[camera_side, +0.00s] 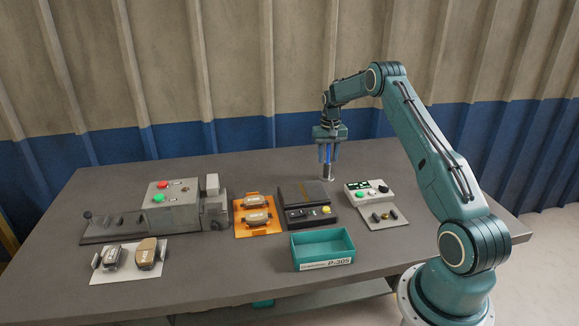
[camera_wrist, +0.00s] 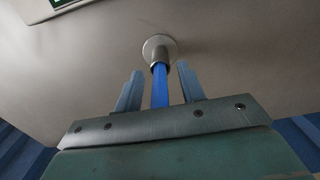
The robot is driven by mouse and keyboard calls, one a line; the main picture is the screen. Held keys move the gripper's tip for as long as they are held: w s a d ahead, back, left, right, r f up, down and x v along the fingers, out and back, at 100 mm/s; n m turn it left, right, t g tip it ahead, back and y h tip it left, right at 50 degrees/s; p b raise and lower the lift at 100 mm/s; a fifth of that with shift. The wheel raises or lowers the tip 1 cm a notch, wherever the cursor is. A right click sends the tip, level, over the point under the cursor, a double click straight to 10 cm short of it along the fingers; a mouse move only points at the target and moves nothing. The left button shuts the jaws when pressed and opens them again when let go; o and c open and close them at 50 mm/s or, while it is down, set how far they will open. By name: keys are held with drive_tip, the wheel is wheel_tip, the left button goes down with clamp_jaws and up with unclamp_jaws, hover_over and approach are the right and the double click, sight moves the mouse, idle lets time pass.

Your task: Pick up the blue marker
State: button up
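The blue marker (camera_side: 328,154) stands upright in a small dark holder (camera_side: 328,172) with a pale round base at the back of the table. In the wrist view the blue marker (camera_wrist: 160,88) runs up into the grey holder (camera_wrist: 160,50). My gripper (camera_side: 328,158) points down over it, with its fingers around the marker's upper part. In the wrist view my gripper (camera_wrist: 158,85) has one finger on each side of the marker, with a visible gap on both sides. The fingers are open and do not appear to touch it.
In front of the holder are a black device (camera_side: 305,195), a white control panel (camera_side: 368,190) and a teal bin (camera_side: 322,262). An orange tray (camera_side: 260,232) and a grey machine (camera_side: 172,215) stand further left. The table (camera_side: 240,170) is clear behind them.

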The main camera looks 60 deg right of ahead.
idle(0.4)
clamp_jaws()
drive_tip(key=shift+r, duration=0.1)
wheel_tip(320, 180, up, 20)
idle(0.9)
idle(0.6)
wheel_tip(320, 180, up, 7)
idle(1.2)
